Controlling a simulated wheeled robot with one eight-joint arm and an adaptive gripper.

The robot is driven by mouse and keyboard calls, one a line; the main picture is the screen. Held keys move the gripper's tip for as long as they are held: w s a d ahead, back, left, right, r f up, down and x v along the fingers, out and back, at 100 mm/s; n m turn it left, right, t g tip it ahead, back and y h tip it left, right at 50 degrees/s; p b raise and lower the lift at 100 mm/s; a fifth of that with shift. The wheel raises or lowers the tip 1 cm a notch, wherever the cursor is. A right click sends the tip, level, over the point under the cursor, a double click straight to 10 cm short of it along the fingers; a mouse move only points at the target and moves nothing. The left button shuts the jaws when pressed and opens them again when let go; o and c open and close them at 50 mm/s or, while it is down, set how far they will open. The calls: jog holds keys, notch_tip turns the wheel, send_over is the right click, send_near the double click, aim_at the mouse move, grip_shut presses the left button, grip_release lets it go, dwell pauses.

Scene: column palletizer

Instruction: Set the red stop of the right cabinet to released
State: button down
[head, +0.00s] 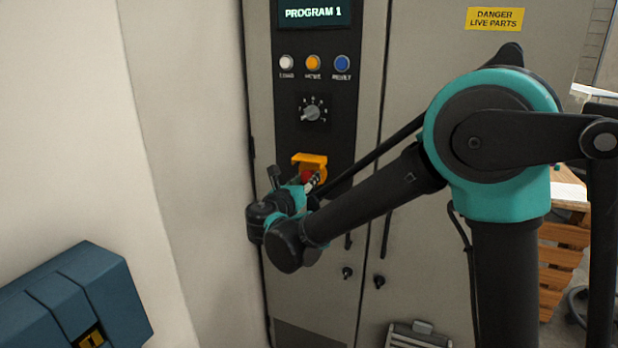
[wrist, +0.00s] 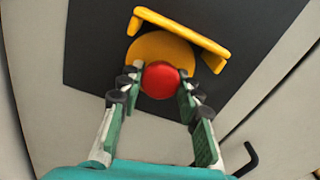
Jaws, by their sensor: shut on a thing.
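The red stop (wrist: 160,80) is a round red button on a yellow base (wrist: 160,48) in the wrist view. A yellow guard (wrist: 182,28) stands out from the base, clear of the button's face. In the head view the yellow guard (head: 310,160) shows on the black panel of the cabinet, and a bit of the red stop (head: 307,177) shows below it. My gripper (wrist: 158,92) has one finger on each side of the red stop, shut on it. In the head view my gripper (head: 314,184) partly hides the stop.
Above the stop are a rotary knob (head: 312,113), white, orange and blue buttons (head: 313,63), and a display (head: 313,13) reading PROGRAM 1. A dark handle (wrist: 247,160) is at lower right in the wrist view. A blue case (head: 75,300) lies at lower left in the head view.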

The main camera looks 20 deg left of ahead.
jog(key=shift+s, duration=0.25)
jog(key=c, duration=1)
grip_release()
jog(key=s, duration=0.8)
jog(key=s+a, duration=0.1)
jog(key=s, duration=0.3)
